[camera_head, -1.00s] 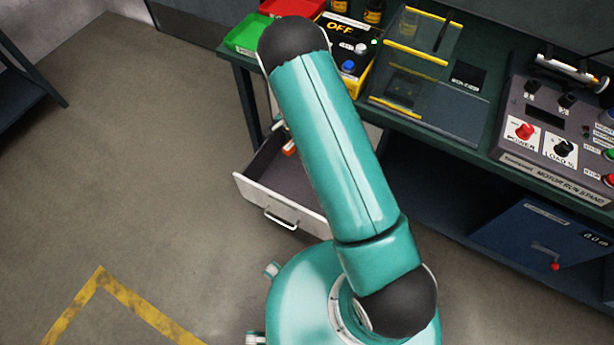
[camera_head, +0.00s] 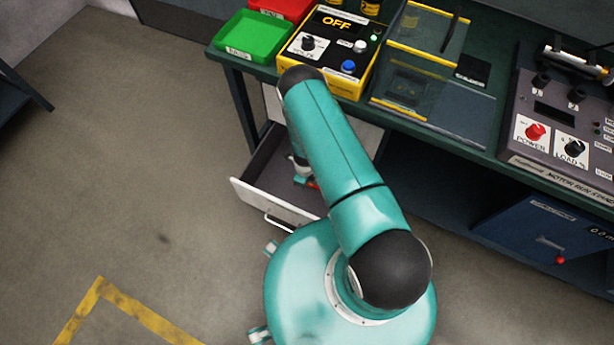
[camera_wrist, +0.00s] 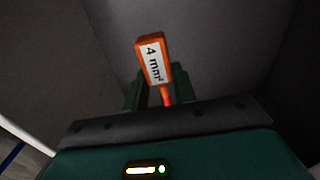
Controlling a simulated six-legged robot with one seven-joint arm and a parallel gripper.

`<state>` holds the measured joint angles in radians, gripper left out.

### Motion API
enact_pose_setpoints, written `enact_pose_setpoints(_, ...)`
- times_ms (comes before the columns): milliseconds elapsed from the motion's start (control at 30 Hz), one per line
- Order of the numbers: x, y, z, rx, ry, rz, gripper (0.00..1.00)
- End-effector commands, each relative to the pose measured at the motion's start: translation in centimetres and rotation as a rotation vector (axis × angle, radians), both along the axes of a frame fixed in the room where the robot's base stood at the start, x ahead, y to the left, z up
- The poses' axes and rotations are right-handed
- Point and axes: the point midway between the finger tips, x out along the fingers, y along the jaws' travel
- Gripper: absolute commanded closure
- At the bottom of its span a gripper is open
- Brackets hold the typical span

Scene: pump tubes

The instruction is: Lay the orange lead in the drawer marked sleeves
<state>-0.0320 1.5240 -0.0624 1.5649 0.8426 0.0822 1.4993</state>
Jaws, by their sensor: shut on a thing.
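The orange lead (camera_wrist: 150,55) is in my gripper (camera_wrist: 151,92) in the wrist view. Its orange end has a white label reading "4 mm²" and sticks out beyond the fingers. My gripper is shut on it. In the head view the gripper (camera_head: 308,183) shows small, within the outline of the open drawer (camera_head: 258,199), with a bit of red-orange at it. The drawer has a white front, a handle and a dark inside. No sleeves label can be read on it. My arm hides its right part. I cannot tell whether the lead touches the drawer floor.
The drawer hangs under a dark green bench (camera_head: 480,150). On the bench are a green tray (camera_head: 253,37), a red tray (camera_head: 280,7), a yellow-black box reading OFF (camera_head: 330,52) and a motor run stand (camera_head: 560,120). A blue box (camera_head: 535,240) sits below. Floor at left is clear.

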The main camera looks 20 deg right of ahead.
Motion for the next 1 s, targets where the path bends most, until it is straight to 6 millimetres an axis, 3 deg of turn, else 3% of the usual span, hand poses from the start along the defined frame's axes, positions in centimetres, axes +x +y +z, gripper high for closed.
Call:
enact_pose_setpoints(167, -0.8, -0.2, -1.4, 0.001, -0.001, -0.046, 1.0)
enact_pose_setpoints(300, -1.0, -0.2, -3.5, 0.0, 0.0, -0.047, 1.0)
enact_pose_setpoints(833, -0.6, -0.1, -10.1, 0.0, -0.001, -0.044, 1.0)
enact_pose_setpoints(1000, -0.3, -0.1, -11.0, 0.001, -0.002, -0.044, 1.0)
